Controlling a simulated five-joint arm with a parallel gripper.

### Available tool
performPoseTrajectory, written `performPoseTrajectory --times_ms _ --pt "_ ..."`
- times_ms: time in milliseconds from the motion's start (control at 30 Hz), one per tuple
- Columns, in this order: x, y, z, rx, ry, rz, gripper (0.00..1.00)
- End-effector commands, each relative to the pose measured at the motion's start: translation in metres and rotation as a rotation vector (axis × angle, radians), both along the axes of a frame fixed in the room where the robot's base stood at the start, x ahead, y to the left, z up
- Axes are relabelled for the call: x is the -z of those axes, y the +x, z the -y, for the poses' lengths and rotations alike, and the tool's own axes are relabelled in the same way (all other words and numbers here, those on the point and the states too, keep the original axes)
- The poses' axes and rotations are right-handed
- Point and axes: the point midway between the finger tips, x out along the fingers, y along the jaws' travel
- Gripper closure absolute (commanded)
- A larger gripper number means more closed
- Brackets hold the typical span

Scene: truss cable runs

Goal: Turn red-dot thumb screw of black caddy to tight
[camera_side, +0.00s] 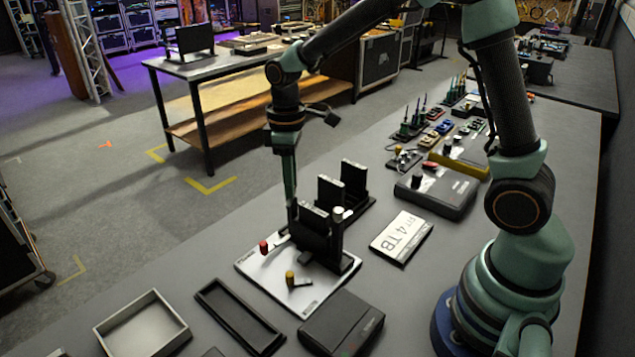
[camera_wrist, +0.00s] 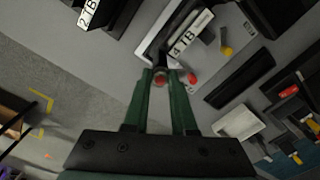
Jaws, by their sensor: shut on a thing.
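The black caddy (camera_side: 314,236) stands upright on a white-topped plate (camera_side: 262,276) in the side view, holding a drive. In the wrist view the drive labelled 4TB (camera_wrist: 190,34) shows just beyond my fingertips. My gripper (camera_wrist: 163,73) points down at the caddy's near end and is shut on the red-dot thumb screw (camera_wrist: 160,81), whose red top shows between the fingers. In the side view my gripper (camera_side: 291,205) is at the caddy's left end, and the screw is hidden there. I cannot tell how tight the screw is.
A red-ended tool (camera_side: 264,246) and a yellow-ended one (camera_side: 290,277) are on the plate beside the caddy. A second black holder (camera_side: 343,183) stands behind.

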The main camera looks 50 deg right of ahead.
Motion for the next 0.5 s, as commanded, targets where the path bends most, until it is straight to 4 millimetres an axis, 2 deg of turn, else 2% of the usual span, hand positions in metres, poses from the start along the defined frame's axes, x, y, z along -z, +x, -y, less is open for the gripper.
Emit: performPoseTrajectory --times_ms 500 --pt "0.0000 0.0002 -0.0001 -0.490 0.006 -0.009 1.00"
